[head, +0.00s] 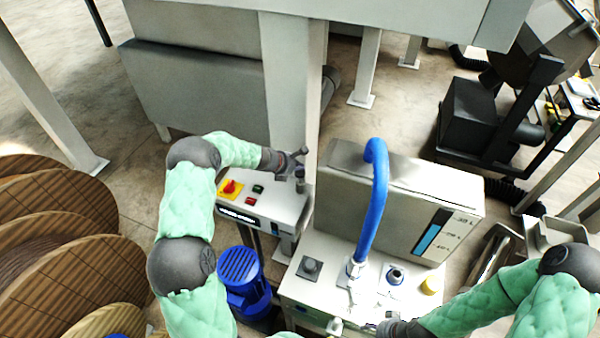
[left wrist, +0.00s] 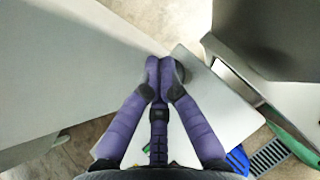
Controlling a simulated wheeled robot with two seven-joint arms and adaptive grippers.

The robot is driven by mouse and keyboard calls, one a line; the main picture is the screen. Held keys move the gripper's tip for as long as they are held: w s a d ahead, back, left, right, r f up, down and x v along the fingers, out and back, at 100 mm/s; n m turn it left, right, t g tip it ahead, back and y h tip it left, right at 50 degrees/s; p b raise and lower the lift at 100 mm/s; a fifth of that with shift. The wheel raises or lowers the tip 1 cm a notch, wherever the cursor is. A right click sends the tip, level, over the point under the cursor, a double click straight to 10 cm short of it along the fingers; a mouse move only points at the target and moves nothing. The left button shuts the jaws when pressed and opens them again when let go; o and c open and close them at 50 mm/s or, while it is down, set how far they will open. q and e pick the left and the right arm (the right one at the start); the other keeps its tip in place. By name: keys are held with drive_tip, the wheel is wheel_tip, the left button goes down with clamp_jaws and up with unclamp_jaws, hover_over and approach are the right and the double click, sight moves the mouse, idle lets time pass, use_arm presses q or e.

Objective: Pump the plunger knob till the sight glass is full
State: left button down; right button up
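The sight glass (head: 432,234) is a slanted strip on the grey tank's front, with blue in its lower part and dark above. My left gripper (head: 300,156) is over the right end of the control panel. Its purple fingers (left wrist: 160,72) come together at the tips in the left wrist view. A dark upright knob (head: 300,184) stands just below it; the wrist view shows a dark round piece (left wrist: 179,72) against the right fingertip. Which knob is the plunger's, I cannot tell. My right gripper (head: 368,325) is low by the white cabinet, its fingers unclear.
The control panel (head: 285,212) carries a red-and-yellow switch (head: 230,188) and small buttons. A blue hose (head: 375,200) rises from the white cabinet (head: 325,290), beside black fittings and a yellow cap (head: 430,286). A blue motor (head: 240,275) and wooden reels (head: 60,235) stand left.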

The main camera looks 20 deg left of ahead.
use_arm(q)
drive_tip(key=shift+f, duration=0.35)
